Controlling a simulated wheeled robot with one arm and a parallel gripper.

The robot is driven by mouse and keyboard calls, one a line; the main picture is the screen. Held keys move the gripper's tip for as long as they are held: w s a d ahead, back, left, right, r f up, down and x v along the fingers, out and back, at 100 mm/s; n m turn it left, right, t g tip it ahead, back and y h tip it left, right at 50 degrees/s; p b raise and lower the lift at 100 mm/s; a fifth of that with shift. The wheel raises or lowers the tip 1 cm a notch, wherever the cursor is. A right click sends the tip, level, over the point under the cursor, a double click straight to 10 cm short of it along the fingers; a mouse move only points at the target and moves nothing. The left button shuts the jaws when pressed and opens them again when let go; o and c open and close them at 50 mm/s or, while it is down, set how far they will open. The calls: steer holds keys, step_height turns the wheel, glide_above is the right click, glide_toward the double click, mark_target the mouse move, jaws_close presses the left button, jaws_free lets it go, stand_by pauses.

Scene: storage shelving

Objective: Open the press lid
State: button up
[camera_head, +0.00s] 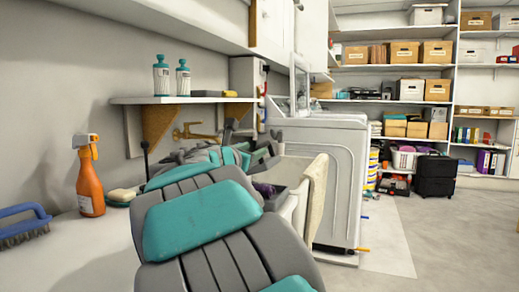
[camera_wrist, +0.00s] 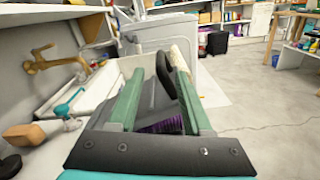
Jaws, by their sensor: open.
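The white front-loading-height machine (camera_head: 325,165) stands past the sink, and it also shows at the top of the wrist view (camera_wrist: 165,32). A framed white panel (camera_head: 299,88) stands upright at its left side, apparently a raised lid. I cannot tell for sure whether this machine is the press. My gripper (camera_wrist: 157,78) has two green fingers spread apart with no object clearly gripped. It is over the sink area, short of the machine. In the head view, my teal and grey arm partly hides the gripper and sink.
A dark grey item with purple (camera_wrist: 160,124) lies in the sink area below the fingers. A brass tap (camera_head: 192,132) is on the wall. An orange spray bottle (camera_head: 89,180) and a blue brush (camera_head: 24,226) are on the left counter. Floor is clear at right.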

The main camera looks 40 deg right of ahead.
mark_target(262, 146)
steer(key=x, duration=0.7)
steer(key=shift+w+d, duration=0.15)
steer(key=shift+d, duration=0.05)
steer(key=c, duration=0.8)
steer(key=shift+f, duration=0.1)
stand_by(0.8)
